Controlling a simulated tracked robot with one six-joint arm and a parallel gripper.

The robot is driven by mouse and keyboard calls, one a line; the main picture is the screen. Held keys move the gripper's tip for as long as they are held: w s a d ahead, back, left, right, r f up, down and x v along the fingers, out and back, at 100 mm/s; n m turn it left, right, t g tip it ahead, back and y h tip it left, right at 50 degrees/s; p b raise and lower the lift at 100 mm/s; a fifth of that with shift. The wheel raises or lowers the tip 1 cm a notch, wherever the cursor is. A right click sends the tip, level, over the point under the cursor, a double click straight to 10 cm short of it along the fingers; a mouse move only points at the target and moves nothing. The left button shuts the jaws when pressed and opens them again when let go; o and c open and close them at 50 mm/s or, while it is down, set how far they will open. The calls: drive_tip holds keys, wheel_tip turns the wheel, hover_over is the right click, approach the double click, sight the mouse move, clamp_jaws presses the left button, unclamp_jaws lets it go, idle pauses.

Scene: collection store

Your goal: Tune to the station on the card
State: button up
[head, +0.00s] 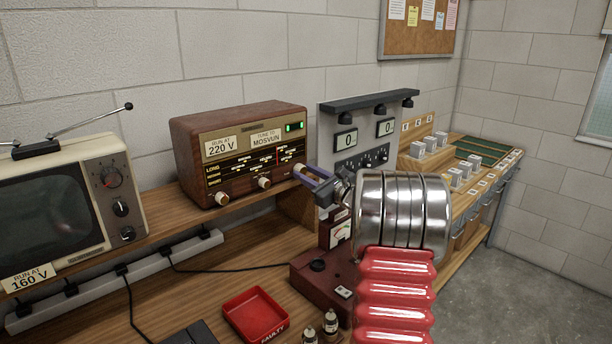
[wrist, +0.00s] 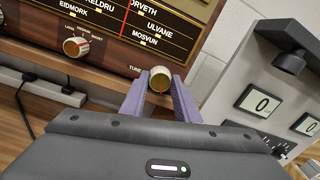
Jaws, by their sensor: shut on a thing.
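The brown wooden radio (head: 188,150) stands on the shelf, its dial lit and a green light on. The card (head: 266,138) on its front reads "TUNE TO MOSVUN". The tuning knob (wrist: 160,74) is cream and gold with a red mark, at the radio's lower right. My gripper (head: 306,174) is shut on this knob, one purple finger on each side in the wrist view. The red dial pointer (wrist: 125,20) stands just left of the name MOSVUN (wrist: 145,40) in the wrist view. My wrist hides part of the radio's lower right surroundings in the head view.
The band knob (wrist: 76,47) is left of the tuning knob. A second card (head: 221,146) reads "RUN AT 220 V". A television (head: 60,215) stands at left. A grey meter panel (head: 328,122) stands close at right. A red tray (head: 255,314) lies below.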

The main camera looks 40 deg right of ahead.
drive_tip(key=m, duration=0.6)
drive_tip(key=shift+s+f, duration=0.1)
drive_tip(key=shift+f, duration=0.3)
drive_tip(key=o, duration=1)
drive_tip(key=shift+r, duration=0.25)
drive_tip(key=shift+o, duration=0.2)
drive_tip(key=shift+s+r, duration=0.1)
drive_tip(key=shift+s, duration=0.2)
drive_tip(key=s, duration=1.3)
drive_tip(key=shift+a, duration=0.15)
